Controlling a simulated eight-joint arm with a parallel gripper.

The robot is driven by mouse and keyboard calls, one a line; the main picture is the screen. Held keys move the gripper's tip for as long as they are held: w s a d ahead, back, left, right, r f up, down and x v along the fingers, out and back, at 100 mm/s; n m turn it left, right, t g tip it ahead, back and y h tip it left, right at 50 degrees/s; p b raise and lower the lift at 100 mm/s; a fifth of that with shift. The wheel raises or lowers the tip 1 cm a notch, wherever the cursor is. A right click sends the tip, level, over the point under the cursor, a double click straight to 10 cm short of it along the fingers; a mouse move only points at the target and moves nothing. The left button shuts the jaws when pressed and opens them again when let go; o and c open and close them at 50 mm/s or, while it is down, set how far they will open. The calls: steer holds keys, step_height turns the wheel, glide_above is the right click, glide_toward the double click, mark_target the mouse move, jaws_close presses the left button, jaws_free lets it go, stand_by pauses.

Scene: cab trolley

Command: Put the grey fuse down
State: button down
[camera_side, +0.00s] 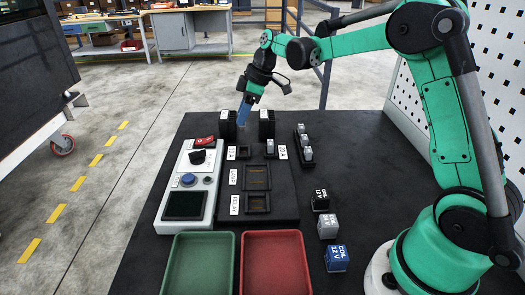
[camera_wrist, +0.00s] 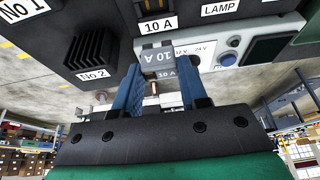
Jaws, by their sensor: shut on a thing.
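My gripper (camera_side: 241,120) is above the back part of the black board (camera_side: 285,205), between two black posts. In the wrist view its blue fingers (camera_wrist: 162,82) are shut on a grey fuse (camera_wrist: 156,56) marked 10 A. The side view does not show the fuse clearly. An open square socket (camera_side: 244,152) beside a white label lies on the board, in front of and below the fingertips. The wrist view shows a 10 A label (camera_wrist: 158,24) on the board near the fuse. I cannot tell whether the fuse touches anything.
Black posts (camera_side: 227,127) and (camera_side: 267,127) flank the gripper closely. A pale piece (camera_side: 270,147) stands in the neighbouring socket. A black rack (camera_side: 302,143) holds fuses at right. The control box (camera_side: 208,172) is left; green (camera_side: 198,234) and red (camera_side: 274,234) trays are in front.

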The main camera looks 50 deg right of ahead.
step_height(320, 180, up, 11)
steer(key=s+a+r+n+g+y, duration=0.1)
steer(key=s+a+r+n+g, duration=0.2)
steer(key=s+a+n, duration=0.65)
steer(key=s+a+f+n+g, duration=0.1)
steer(key=s+a+n+g, duration=0.1)
steer(key=s+a+n, duration=0.35)
steer(key=s+a+f+n+g, duration=0.1)
steer(key=s+a+f+n, duration=0.15)
steer(key=s, duration=0.65)
steer(key=shift+n+h, duration=0.25)
steer(key=shift+h, duration=0.15)
steer(key=f, duration=1.4)
steer(key=shift+s+d+f, duration=0.1)
steer(key=shift+s, duration=0.15)
steer(key=shift+f, duration=2.45)
steer(key=shift+f, duration=0.1)
steer(key=shift+c, duration=2.4)
jaws_free()
